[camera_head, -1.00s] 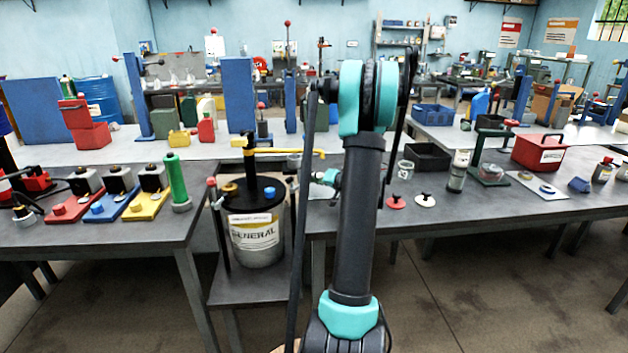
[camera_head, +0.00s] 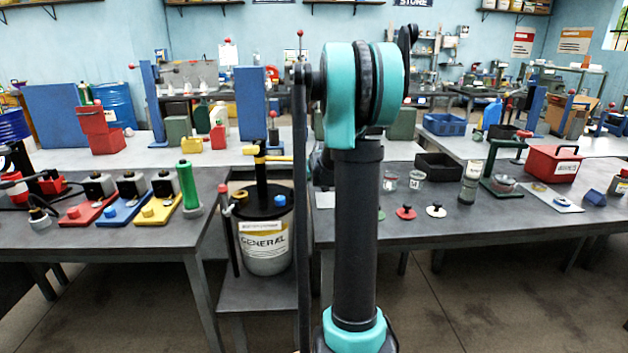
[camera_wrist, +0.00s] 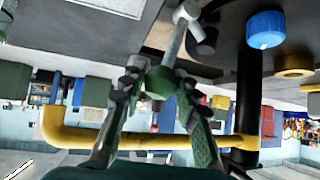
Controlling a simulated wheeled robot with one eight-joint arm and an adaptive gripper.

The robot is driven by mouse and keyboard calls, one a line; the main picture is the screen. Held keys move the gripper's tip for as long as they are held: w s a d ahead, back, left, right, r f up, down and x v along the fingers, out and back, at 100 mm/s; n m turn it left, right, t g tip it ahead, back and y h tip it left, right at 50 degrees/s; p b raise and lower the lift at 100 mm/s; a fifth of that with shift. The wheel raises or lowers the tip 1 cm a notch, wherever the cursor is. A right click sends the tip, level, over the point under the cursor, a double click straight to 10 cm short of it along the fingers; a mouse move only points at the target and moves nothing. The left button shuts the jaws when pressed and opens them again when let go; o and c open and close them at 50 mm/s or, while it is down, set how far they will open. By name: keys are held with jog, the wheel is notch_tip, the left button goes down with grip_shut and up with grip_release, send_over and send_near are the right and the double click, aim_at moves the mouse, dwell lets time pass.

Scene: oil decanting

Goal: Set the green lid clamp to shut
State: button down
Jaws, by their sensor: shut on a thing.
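In the wrist view my gripper (camera_wrist: 158,88) has its two fingers closed around a small green part (camera_wrist: 160,82), which looks like the green lid clamp's grip. A grey metal lever (camera_wrist: 187,15) runs upward in the picture from beside the fingertips, at the edge of a dark drum lid. In the head view my arm stands in front, and the gripper and clamp are hidden. The GENERAL drum (camera_head: 265,256) with its dark lid stands left of the arm. Whether the clamp is set open or shut cannot be told.
On the lid are a blue cap (camera_wrist: 265,29) and a brass ring (camera_wrist: 294,66). A yellow pump spout (camera_wrist: 75,133) passes behind the fingers. In the head view a green cylinder (camera_head: 187,184) stands on the left bench. Black bin (camera_head: 438,167) and red box (camera_head: 553,164) stand right.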

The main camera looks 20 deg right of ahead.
jog(key=shift+w+a+r, duration=0.1)
jog(key=shift+w+a, duration=0.15)
jog(key=shift+a, duration=0.35)
jog(key=shift+w+a, duration=0.2)
jog(key=shift+a, duration=0.45)
jog(key=c, duration=1.1)
grip_release()
jog(key=shift+s+r, duration=0.1)
jog(key=v, duration=1.1)
jog(key=shift+s+r, duration=0.25)
jog(key=shift+s, duration=0.1)
jog(key=s+a+f+g, duration=0.2)
jog(key=s+a+f, duration=0.2)
jog(key=s+f, duration=0.3)
jog(key=s+a+f+g, duration=0.2)
jog(key=s+a+f, duration=0.2)
jog(key=s, duration=1)
jog(key=s+a+f+n+g, duration=0.1)
jog(key=s+a+f, duration=0.3)
jog(key=s+f, duration=0.6)
jog(key=shift+s+a+g+y, duration=0.3)
jog(key=shift+s+a+g, duration=0.1)
jog(key=shift+g, duration=0.1)
